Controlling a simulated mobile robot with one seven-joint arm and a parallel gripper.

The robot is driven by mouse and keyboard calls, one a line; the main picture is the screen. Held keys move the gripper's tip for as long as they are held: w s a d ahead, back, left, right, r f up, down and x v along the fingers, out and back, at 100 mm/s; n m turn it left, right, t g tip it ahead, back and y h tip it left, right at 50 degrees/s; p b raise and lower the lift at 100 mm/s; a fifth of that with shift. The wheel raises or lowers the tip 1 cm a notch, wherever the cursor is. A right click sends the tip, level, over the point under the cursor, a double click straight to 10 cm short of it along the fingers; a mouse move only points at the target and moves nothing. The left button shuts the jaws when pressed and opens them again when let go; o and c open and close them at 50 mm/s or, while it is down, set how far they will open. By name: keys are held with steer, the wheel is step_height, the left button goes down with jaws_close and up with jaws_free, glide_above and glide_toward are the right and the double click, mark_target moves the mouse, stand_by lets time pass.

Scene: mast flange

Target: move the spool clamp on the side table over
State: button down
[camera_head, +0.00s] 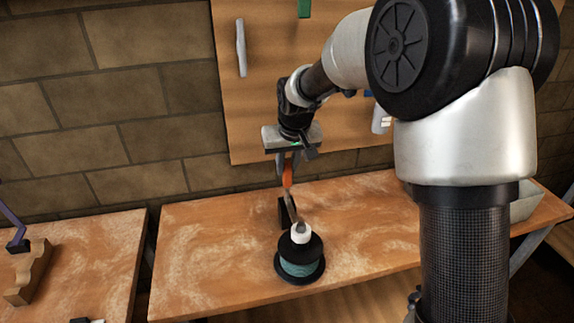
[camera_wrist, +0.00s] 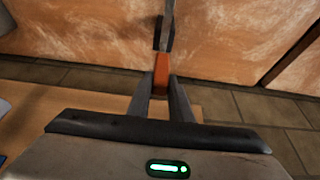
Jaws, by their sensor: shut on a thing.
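A tool with an orange handle (camera_head: 287,172) and a grey metal bar hangs in my gripper (camera_head: 288,156), and I take it to be the spool clamp. My gripper is shut on the orange part, which also shows between the fingers in the wrist view (camera_wrist: 161,72). A black piece (camera_head: 284,212) shows by the bar's lower end; I cannot tell whether it belongs to the clamp. A black spool with teal winding (camera_head: 300,267) stands upright on the table (camera_head: 205,258) with a white piece (camera_head: 301,232) on top. Whether the bar touches the white piece is unclear.
A second table (camera_head: 95,265) at the left, across a narrow gap, bears a wooden piece (camera_head: 30,273) and a purple-blue tool (camera_head: 18,243). A pegboard (camera_head: 260,100) hangs behind. A pale bin (camera_head: 526,203) stands at the right. The table left of the spool is clear.

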steer(key=shift+w+a+r+p, duration=0.1)
steer(key=shift+w+r+p, duration=0.25)
steer(key=shift+p, duration=0.7)
steer(key=shift+w+a+r+g+p, duration=0.2)
steer(key=shift+g+p, duration=0.3)
steer(key=shift+p, duration=0.45)
steer(key=w+g+p, duration=0.1)
steer(key=p, duration=0.1)
steer(key=w+f+p, duration=0.1)
steer(key=p, duration=0.1)
steer(key=shift+a+f+g+h, duration=0.2)
steer(key=shift+g+h, duration=0.2)
steer(key=c, duration=1.6)
jaws_free()
